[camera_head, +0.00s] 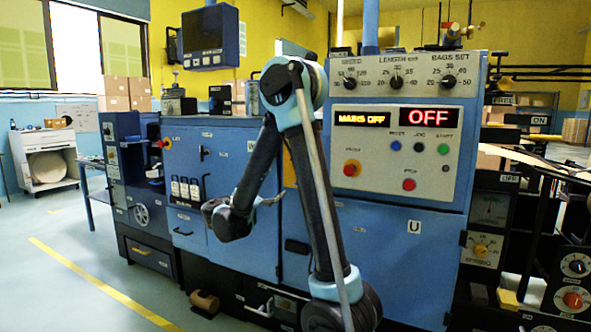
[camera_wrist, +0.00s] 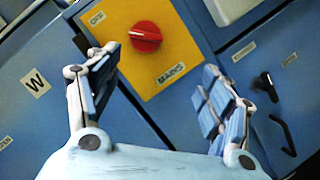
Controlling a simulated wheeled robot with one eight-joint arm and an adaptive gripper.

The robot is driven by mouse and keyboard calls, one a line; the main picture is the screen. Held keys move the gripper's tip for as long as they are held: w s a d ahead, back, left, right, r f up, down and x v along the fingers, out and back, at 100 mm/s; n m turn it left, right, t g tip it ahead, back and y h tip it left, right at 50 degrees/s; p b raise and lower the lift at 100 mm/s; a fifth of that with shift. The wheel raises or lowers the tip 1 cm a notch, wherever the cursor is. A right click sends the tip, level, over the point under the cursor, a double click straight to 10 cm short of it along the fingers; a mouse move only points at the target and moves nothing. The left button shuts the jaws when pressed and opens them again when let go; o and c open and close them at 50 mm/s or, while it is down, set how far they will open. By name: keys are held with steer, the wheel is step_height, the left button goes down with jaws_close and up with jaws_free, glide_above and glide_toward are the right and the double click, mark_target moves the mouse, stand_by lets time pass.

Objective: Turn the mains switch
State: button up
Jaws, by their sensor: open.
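The mains switch (camera_wrist: 145,37) is a round red knob on a yellow plate (camera_wrist: 165,65) in the wrist view. The plate carries the labels OFF at its upper left and MAINS below the knob. My gripper (camera_wrist: 158,88) is open and empty. Its two fingers stand apart, one at the plate's lower left and one at its lower right, with the knob beyond them and untouched. In the head view my gripper (camera_head: 268,201) is in front of the blue machine, and my arm hides most of the plate and the knob.
A W label (camera_wrist: 36,82) is at left. The floor at left is clear.

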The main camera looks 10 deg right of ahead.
steer(key=shift+t+h, duration=0.3)
steer(key=shift+t, duration=0.1)
steer(key=x, duration=1)
steer(key=w+a+x, duration=0.1)
steer(key=x, duration=0.5)
steer(key=shift+a+r, duration=0.1)
steer(key=shift+r, duration=0.15)
steer(key=shift+n, duration=0.3)
steer(key=c, duration=1.1)
